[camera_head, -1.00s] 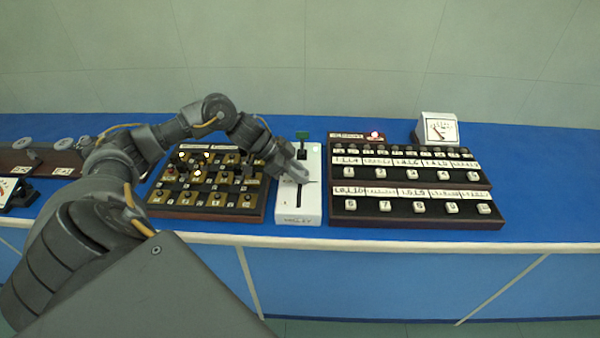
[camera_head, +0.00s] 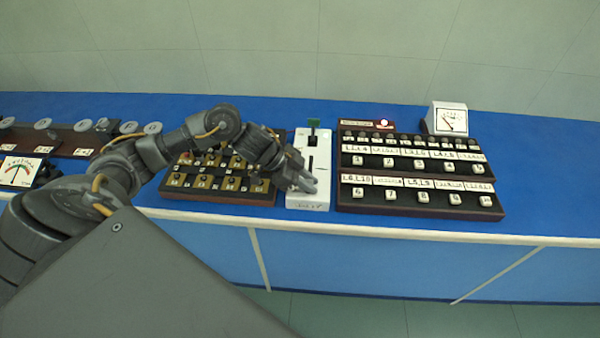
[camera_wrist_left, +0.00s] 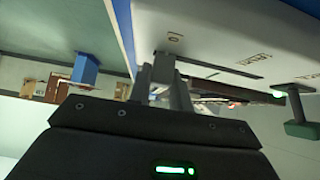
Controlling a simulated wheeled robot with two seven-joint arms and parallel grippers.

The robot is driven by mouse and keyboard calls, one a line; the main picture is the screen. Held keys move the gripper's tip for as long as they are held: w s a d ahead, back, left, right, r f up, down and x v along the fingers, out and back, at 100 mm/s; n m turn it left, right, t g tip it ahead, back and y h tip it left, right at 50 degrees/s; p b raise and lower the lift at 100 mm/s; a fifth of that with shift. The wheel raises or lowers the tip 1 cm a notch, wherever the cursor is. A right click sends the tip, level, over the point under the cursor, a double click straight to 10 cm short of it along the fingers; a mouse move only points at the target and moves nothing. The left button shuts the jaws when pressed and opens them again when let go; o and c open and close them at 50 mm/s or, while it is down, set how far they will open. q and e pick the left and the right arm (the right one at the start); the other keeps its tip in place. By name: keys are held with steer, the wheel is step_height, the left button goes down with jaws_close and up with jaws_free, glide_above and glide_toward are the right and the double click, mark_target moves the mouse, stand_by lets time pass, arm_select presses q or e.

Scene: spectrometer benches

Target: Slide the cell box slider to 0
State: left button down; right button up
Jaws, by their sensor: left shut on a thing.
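The cell box (camera_head: 322,149) is a narrow white box near the middle of the bench in the head view. A dark slot runs along its top, and a green-topped piece (camera_head: 314,123) stands at its far end. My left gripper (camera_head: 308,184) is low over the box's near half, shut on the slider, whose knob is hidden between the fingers. In the left wrist view the fingers (camera_wrist_left: 170,90) meet at one end of the slot in the white box (camera_wrist_left: 232,32). The green piece (camera_wrist_left: 302,130) is apart from them. The box's markings are too small to read. My right gripper is not in view.
A brown board with brass plugs (camera_head: 222,196) stands close left of the box. A dark key panel with white labels (camera_head: 415,205) stands close right, with a meter (camera_head: 447,118) behind it. The blue bench (camera_head: 545,170) is clear at the far right.

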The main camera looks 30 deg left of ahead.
arm_select(q)
steer(key=shift+s+d+f, duration=0.15)
steer(key=shift+s, duration=0.05)
steer(key=c, duration=1.3)
jaws_free()
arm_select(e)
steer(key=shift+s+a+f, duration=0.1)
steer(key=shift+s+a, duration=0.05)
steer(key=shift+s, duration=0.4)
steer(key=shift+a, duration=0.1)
arm_select(q)
steer(key=shift+a+r, duration=0.3)
steer(key=b+v, duration=0.1)
steer(key=v, duration=0.9)
steer(key=shift+s+r+b, duration=0.15)
steer(key=shift+s+b, duration=0.05)
steer(key=shift+b, duration=0.2)
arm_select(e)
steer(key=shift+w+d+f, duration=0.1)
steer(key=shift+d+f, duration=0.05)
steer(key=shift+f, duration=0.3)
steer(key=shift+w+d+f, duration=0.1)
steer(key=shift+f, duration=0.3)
